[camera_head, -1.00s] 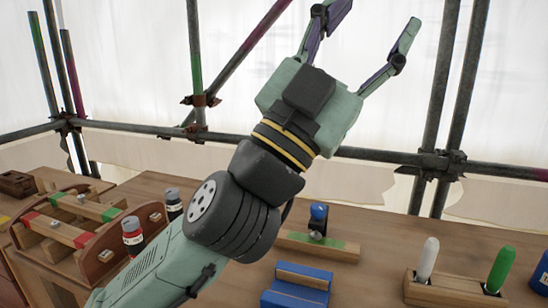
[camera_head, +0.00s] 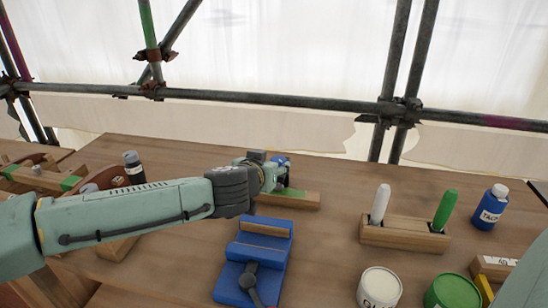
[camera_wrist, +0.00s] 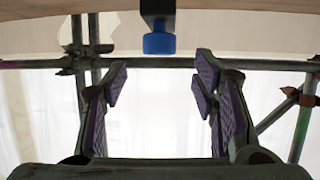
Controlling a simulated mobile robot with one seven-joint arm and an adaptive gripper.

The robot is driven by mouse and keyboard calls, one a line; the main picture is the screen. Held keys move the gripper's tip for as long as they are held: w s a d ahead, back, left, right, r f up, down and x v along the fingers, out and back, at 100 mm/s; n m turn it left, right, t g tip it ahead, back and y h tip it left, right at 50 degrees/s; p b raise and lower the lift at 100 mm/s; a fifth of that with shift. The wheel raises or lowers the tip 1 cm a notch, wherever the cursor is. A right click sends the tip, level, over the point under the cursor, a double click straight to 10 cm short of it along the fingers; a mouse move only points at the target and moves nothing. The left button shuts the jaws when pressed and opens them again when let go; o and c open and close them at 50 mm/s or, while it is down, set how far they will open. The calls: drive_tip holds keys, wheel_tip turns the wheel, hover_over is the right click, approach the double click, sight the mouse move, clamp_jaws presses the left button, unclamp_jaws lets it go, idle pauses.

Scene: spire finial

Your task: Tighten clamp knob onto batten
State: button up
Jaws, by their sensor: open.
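The clamp's blue knob (camera_head: 279,160) is partly hidden behind my gripper in the head view. The wooden batten (camera_head: 300,201) lies on the bench below it, with a green patch beside the gripper. My gripper (camera_head: 284,177) is low over the bench at the knob, its fingers small and hard to make out there. In the wrist view, which looks upside down, the gripper (camera_wrist: 160,80) is open, its purple-padded fingers wide apart. The blue knob (camera_wrist: 159,43) and its dark clamp (camera_wrist: 158,8) show centred between the finger lines, with clear gaps on both sides. No contact is visible.
A blue vise (camera_head: 248,283) stands in front of the batten. A wooden holder (camera_head: 403,234) with white and green sticks is at right, near a blue bottle (camera_head: 490,208) and pots (camera_head: 380,287). Scaffold tubes (camera_head: 250,97) run behind the bench.

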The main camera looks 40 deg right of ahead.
sight(278, 160)
drive_tip(key=p+x, duration=0.1)
drive_tip(key=x, duration=0.6)
drive_tip(key=shift+w+d, duration=0.1)
drive_tip(key=shift+d, duration=0.1)
drive_tip(key=shift+c, duration=0.4)
drive_tip(key=c, duration=1.1)
